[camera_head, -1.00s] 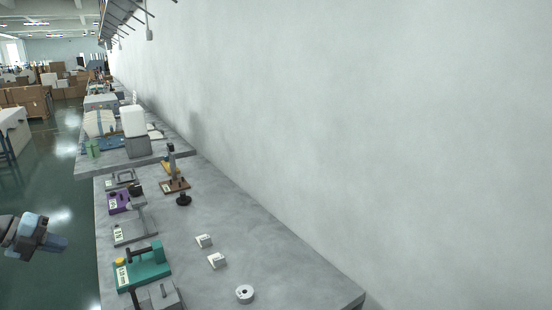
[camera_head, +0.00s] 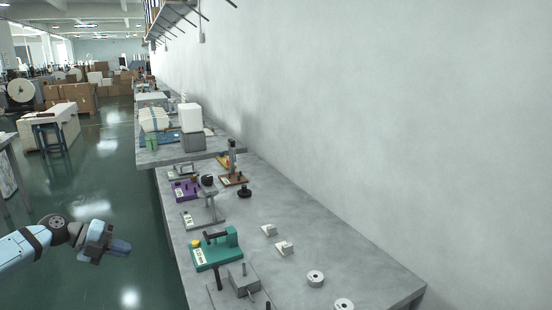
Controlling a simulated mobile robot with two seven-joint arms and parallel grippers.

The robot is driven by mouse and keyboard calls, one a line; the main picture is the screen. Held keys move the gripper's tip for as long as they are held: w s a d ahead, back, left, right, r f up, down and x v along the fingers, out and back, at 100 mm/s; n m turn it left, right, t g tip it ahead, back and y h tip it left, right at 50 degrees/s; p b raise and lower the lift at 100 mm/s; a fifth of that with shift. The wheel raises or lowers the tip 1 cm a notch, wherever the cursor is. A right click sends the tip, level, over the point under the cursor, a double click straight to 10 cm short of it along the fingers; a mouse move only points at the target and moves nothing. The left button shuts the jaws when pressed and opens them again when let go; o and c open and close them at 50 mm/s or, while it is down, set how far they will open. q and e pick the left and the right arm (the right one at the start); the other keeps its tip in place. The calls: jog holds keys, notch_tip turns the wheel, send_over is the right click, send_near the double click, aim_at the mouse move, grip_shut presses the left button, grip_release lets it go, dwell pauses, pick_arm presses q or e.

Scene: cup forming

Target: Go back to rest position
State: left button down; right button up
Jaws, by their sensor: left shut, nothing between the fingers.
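My left gripper (camera_head: 118,247) is at the lower left of the head view, at the end of my blue and grey arm. It is shut and empty, over the dark green floor to the left of the workbench (camera_head: 330,246), and touches nothing. My right gripper is out of view.
On the bench stand a teal fixture (camera_head: 216,249), a purple fixture (camera_head: 185,190), a grey block with rods (camera_head: 243,279), two small white blocks and two white rings (camera_head: 315,279). A wall bounds the bench on the right. The floor (camera_head: 110,190) left of it is clear.

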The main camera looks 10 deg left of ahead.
pick_arm(q)
jog(key=s+d+f+n+t+h, duration=0.1)
jog(key=d+f+h, duration=0.15)
jog(key=d, duration=0.35)
jog(key=s+d+f+n+t+h, duration=0.1)
jog(key=d+f, duration=0.2)
jog(key=d, duration=0.3)
jog(key=s+d+f+n+y, duration=0.2)
jog(key=s+f+n+y, duration=0.45)
jog(key=s, duration=0.55)
jog(key=s+d+f+n+y, duration=0.2)
jog(key=s+f+n+y, duration=0.2)
jog(key=s+f+n, duration=0.65)
jog(key=s+d+r+n+t+h, duration=0.1)
jog(key=d+n, duration=0.2)
jog(key=d, duration=0.6)
jog(key=s+d+r+n+t, duration=0.1)
jog(key=d+n+t, duration=0.15)
jog(key=d, duration=0.75)
notch_tip(320, 180, up, 16)
jog(key=a+p, duration=0.2)
jog(key=p, duration=2.2)
jog(key=shift+s+g, duration=0.45)
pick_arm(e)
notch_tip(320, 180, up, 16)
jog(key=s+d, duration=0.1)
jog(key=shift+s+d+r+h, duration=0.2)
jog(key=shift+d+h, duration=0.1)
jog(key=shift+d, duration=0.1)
